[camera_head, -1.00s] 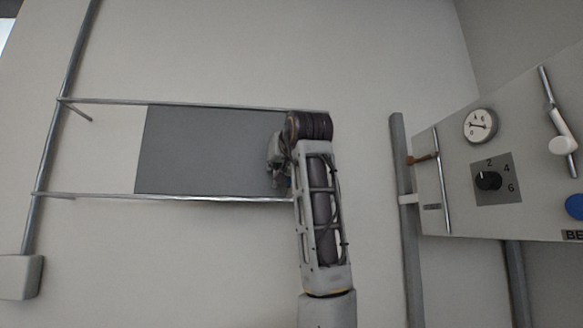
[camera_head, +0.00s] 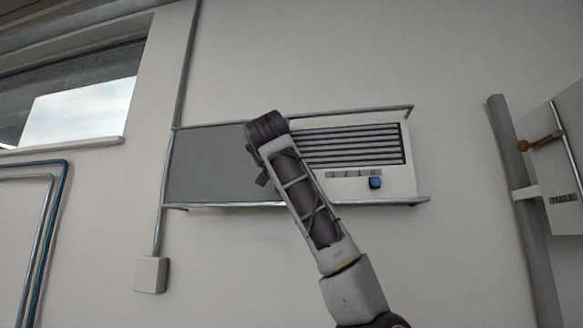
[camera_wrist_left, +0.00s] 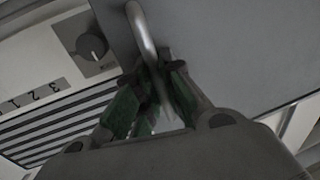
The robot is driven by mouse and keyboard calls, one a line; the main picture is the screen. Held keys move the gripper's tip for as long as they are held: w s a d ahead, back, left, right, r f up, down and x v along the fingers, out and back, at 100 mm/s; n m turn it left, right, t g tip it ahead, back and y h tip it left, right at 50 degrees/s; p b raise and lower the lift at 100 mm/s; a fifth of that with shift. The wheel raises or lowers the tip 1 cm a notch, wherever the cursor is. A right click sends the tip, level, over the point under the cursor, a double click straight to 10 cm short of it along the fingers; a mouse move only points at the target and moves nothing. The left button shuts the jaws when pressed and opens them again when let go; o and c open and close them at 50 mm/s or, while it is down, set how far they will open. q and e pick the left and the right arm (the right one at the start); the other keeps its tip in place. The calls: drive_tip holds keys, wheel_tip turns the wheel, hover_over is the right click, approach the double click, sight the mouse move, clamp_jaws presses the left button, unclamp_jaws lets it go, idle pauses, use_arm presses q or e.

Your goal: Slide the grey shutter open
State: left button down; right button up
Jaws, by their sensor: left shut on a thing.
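The grey shutter (camera_head: 208,165) is a flat panel between two horizontal rails on the wall. It sits at the left part of the rails, its left edge close to the vertical pipe. To its right a white panel (camera_head: 403,183) with dark slats and a blue knob (camera_head: 375,183) is uncovered. In the left wrist view the shutter (camera_wrist_left: 235,45) carries a curved metal handle (camera_wrist_left: 145,32). My left gripper (camera_wrist_left: 155,73) is shut on this handle. My right gripper is not in view.
The upper rail (camera_head: 350,114) and lower rail (camera_head: 400,201) stick out from the wall. A vertical pipe (camera_head: 162,225) ends in a small box (camera_head: 150,275) at left. A grey post (camera_head: 522,200) and a control panel (camera_head: 570,135) stand at right.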

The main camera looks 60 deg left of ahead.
use_arm(q)
drive_tip(key=shift+s+a, duration=0.15)
drive_tip(key=c, duration=1.8)
unclamp_jaws()
drive_tip(key=v, duration=1.2)
